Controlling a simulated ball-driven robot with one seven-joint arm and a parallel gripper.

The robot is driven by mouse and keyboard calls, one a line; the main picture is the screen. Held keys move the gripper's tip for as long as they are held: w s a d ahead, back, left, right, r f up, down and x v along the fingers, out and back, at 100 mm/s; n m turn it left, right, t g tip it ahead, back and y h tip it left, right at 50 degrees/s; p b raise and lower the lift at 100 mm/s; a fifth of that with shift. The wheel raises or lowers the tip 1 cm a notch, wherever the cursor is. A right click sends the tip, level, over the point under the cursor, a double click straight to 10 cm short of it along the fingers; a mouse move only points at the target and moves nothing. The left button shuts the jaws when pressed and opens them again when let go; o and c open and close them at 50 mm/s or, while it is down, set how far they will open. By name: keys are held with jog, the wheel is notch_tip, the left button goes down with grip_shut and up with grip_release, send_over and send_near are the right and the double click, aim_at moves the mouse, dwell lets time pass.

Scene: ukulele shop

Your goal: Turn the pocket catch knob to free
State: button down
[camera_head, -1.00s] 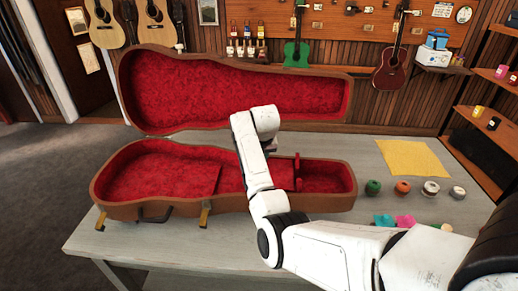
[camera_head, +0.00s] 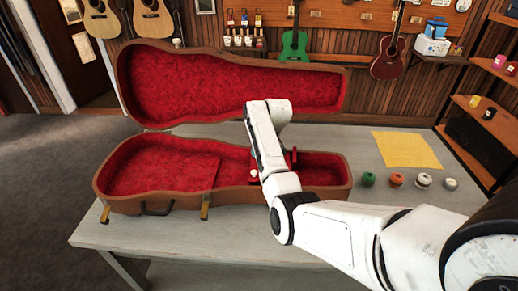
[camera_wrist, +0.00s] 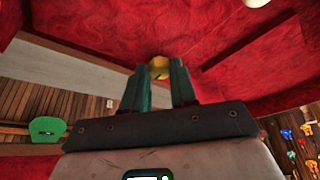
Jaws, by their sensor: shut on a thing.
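The open guitar case (camera_head: 128,205) lies on the table, with red plush lining and its lid raised at the back. My gripper (camera_wrist: 156,75) has its two teal fingers on either side of a small brass-coloured knob (camera_wrist: 159,67) in the wrist view, closed on it against the red lining. A dark slot or mark shows on the knob; I cannot tell its setting. In the head view my arm hides the gripper and the brass knob. A small white knob (camera_head: 254,173) shows in the case just left of my arm.
The grey table (camera_head: 365,180) has free room right of the case. A yellow cloth (camera_head: 405,149) lies there, with several small round items, one of them green (camera_head: 368,179), in front. Guitars, one green (camera_head: 294,46), hang on the back wall.

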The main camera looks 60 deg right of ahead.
dwell(0.3)
jog(key=c, duration=0.9)
grip_release()
jog(key=shift+r, duration=0.1)
jog(key=b+v, duration=0.1)
jog(key=v, duration=0.9)
jog(key=shift+s+r, duration=0.2)
jog(key=shift+r, duration=0.05)
